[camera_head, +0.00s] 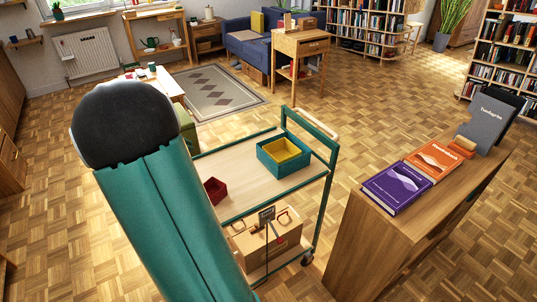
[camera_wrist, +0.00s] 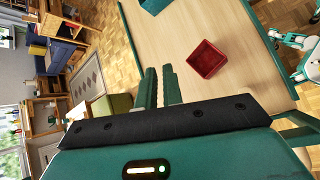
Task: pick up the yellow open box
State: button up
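The yellow open box (camera_head: 283,149) sits inside a larger teal open box (camera_head: 268,163) on the upper shelf of a teal-framed cart (camera_head: 234,194). Its rim and inner walls show in the head view. In the wrist view only part of the teal box (camera_wrist: 152,5) shows at the top edge, and the yellow box cannot be seen there. My gripper (camera_wrist: 160,72) has two ribbed teal fingers with a narrow empty gap between them. It is apart from the boxes. In the head view my arm hides the gripper.
A red open box (camera_head: 215,190) stands on the cart's top shelf, also in the wrist view (camera_wrist: 207,58). A cardboard box (camera_head: 270,240) is on the lower shelf. A wooden cabinet (camera_head: 375,250) with books stands right, with open floor between.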

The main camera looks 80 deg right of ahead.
jog(key=s+d+f+n+g+h, duration=0.1)
jog(key=s+d+f+g, duration=0.1)
jog(key=s+d+f, duration=0.3)
jog(key=s+d+f+n+g, duration=0.1)
jog(key=d+f+n, duration=0.15)
jog(key=d, duration=0.55)
jog(key=g+h, duration=0.1)
jog(key=g, duration=0.1)
send_near(270, 143)
jog(key=shift+s+d+f+n+t, duration=0.15)
jog(key=shift+s+d+f+n, duration=0.15)
jog(key=shift+s+d, duration=0.3)
jog(key=shift+s+d+f+n+t, duration=0.15)
jog(key=shift+s+d+f, duration=0.15)
jog(key=shift+s+d, duration=0.25)
jog(key=shift+x, duration=3.05)
jog(key=shift+r, duration=0.1)
grip_shut()
